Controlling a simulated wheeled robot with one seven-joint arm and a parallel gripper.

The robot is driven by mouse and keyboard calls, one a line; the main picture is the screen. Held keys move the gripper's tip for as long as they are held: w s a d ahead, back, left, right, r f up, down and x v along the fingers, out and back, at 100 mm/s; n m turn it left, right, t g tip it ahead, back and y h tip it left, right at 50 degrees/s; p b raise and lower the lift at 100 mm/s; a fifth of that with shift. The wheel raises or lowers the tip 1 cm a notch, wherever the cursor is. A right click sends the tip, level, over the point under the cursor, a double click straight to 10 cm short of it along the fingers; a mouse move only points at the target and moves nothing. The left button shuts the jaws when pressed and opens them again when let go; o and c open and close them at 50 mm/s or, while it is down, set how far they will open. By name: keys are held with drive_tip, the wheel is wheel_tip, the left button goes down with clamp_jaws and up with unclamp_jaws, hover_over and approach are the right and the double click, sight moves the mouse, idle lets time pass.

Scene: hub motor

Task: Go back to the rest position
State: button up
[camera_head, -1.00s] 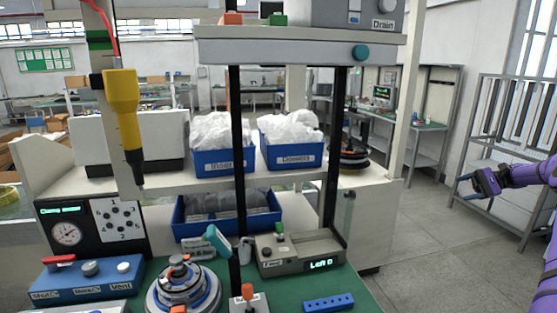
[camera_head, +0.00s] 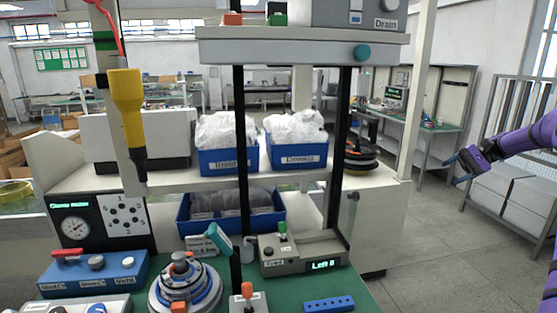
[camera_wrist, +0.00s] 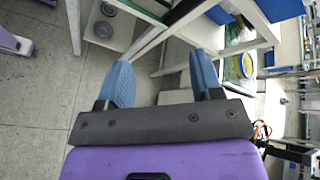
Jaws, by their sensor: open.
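My gripper (camera_head: 457,170) is at the right of the head view, at the end of my purple arm. It hangs in free space over the floor, right of the workbench and apart from everything on it. In the wrist view the two blue fingers of my gripper (camera_wrist: 160,82) stand wide apart with nothing between them. The hub motor assembly (camera_head: 186,287), a round stack of silver and blue rings, sits on the green mat at the bottom of the head view, far from my gripper.
Two blue bins (camera_head: 228,161) (camera_head: 297,155) with plastic bags stand on the bench shelf, another (camera_head: 230,222) below. A yellow tool (camera_head: 127,100) hangs at the left. A grey rack (camera_head: 512,180) stands behind my arm. The floor (camera_head: 425,240) right of the bench is clear.

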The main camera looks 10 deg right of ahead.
drive_tip(key=s+a+r+n+g+h, duration=0.1)
drive_tip(key=a+r+h, duration=0.1)
drive_tip(key=a+r, duration=0.35)
drive_tip(key=a+r+n+g+h, duration=0.1)
drive_tip(key=a+r+h, duration=0.15)
drive_tip(key=a, duration=0.65)
drive_tip(key=s+a+r+n+h, duration=0.1)
drive_tip(key=s+a+r+h, duration=0.1)
drive_tip(key=s+a+r, duration=0.35)
drive_tip(key=s+a+r+n+h, duration=0.1)
drive_tip(key=s+a+r+h, duration=0.15)
drive_tip(key=a, duration=0.55)
drive_tip(key=s+a+r+n+t+h, duration=0.1)
drive_tip(key=s+a, duration=0.3)
drive_tip(key=s, duration=0.3)
drive_tip(key=s+a+r+n+t+h, duration=0.1)
drive_tip(key=s+a+n+t, duration=0.1)
drive_tip(key=s+a, duration=0.35)
drive_tip(key=s+f+n+t+h, duration=0.1)
drive_tip(key=s+f+n+t, duration=0.2)
drive_tip(key=s, duration=1.3)
drive_tip(key=shift+s+a+f, duration=0.3)
drive_tip(key=shift+s+f, duration=0.05)
drive_tip(key=shift+f, duration=0.5)
